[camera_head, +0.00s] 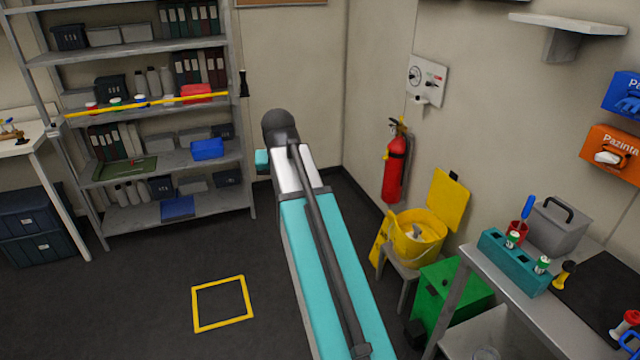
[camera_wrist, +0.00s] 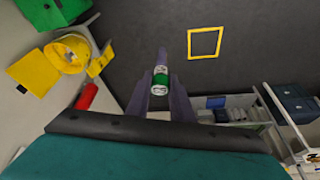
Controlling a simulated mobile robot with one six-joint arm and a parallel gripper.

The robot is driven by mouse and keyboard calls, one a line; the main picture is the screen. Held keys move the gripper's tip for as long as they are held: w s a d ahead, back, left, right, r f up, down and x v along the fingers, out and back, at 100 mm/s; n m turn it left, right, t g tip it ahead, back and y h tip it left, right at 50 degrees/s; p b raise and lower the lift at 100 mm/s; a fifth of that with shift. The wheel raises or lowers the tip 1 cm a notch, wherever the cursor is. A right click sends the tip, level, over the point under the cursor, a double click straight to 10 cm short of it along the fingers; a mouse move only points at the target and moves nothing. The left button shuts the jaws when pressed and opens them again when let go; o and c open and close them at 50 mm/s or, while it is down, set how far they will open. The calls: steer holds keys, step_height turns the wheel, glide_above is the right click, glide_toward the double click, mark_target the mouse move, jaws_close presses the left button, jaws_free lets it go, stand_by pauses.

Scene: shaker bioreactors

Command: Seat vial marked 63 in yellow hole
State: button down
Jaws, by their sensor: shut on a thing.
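In the wrist view my gripper (camera_wrist: 161,88) is shut on a small vial (camera_wrist: 161,78) with a green band and a white part. The vial sits between the two dark fingers, above the dark floor; its number cannot be read. In the head view the gripper and the held vial are hidden behind my arm. A teal rack (camera_head: 497,251) stands on the bench at the right. I cannot make out a yellow hole in either view.
The bench (camera_head: 525,307) also bears a grey box (camera_head: 556,229), a red cup (camera_head: 519,233) and a yellow-and-black item (camera_head: 564,274). Shelves (camera_head: 175,213) fill the left; the floor around the yellow square (camera_head: 222,325) is clear.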

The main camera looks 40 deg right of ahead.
steer(key=w+a+n+y, duration=0.1)
steer(key=a+n, duration=0.2)
steer(key=a, duration=0.8)
steer(key=w+a+n+t+y, duration=0.1)
steer(key=a+n, duration=0.2)
steer(key=a, duration=0.8)
steer(key=shift+w+a+f, duration=0.25)
steer(key=shift+f, duration=0.2)
steer(key=shift+d, duration=0.15)
